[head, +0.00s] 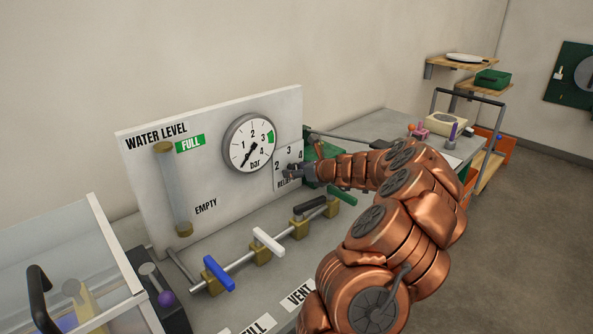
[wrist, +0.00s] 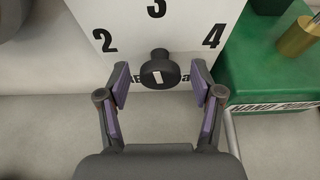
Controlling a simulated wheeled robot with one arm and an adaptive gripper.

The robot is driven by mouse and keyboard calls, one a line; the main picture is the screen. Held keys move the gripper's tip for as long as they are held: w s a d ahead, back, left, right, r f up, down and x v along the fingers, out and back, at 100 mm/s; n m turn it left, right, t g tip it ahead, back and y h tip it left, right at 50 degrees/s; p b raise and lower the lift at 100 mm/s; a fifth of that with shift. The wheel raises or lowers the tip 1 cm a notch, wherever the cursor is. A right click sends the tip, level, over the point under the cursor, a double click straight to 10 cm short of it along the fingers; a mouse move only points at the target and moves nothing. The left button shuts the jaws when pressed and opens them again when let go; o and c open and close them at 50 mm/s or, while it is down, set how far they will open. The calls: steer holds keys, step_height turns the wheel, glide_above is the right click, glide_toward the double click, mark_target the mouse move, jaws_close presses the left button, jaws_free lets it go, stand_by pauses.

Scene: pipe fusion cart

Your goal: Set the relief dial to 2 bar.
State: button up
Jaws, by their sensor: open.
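The relief dial is a dark round knob (wrist: 160,70) with a white pointer mark, on a white plate (wrist: 185,20) marked 2, 3 and 4. In the wrist view the mark is nearly upright, tilted slightly, below the 3. My gripper (wrist: 160,85) is open, with one purple-padded finger on each side of the knob and a gap to both. In the head view my gripper (head: 298,172) is at the relief plate (head: 288,156) and largely hides the knob. The pressure gauge (head: 250,142) above has its dark needle pointing to the lower left.
A water level tube (head: 172,190) stands left on the panel. Blue (head: 218,274), white (head: 268,241), black and green valve handles sit on a pipe below. A green box (wrist: 270,70) is close right of the plate. A clear-lidded case (head: 60,250) is at lower left.

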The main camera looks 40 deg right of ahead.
steer(key=c, duration=1.1)
steer(key=shift+c, duration=0.2)
steer(key=shift+b, duration=0.4)
steer(key=n+h+b, duration=0.2)
steer(key=n+b, duration=0.1)
steer(key=b, duration=0.4)
steer(key=n+h+b, duration=0.2)
steer(key=n+b, duration=0.2)
steer(key=b, duration=0.3)
steer(key=shift+a+f+t+h, duration=0.1)
steer(key=shift+f+t+h, duration=0.05)
steer(key=shift+t+h, duration=0.25)
steer(key=shift+b, duration=0.3)
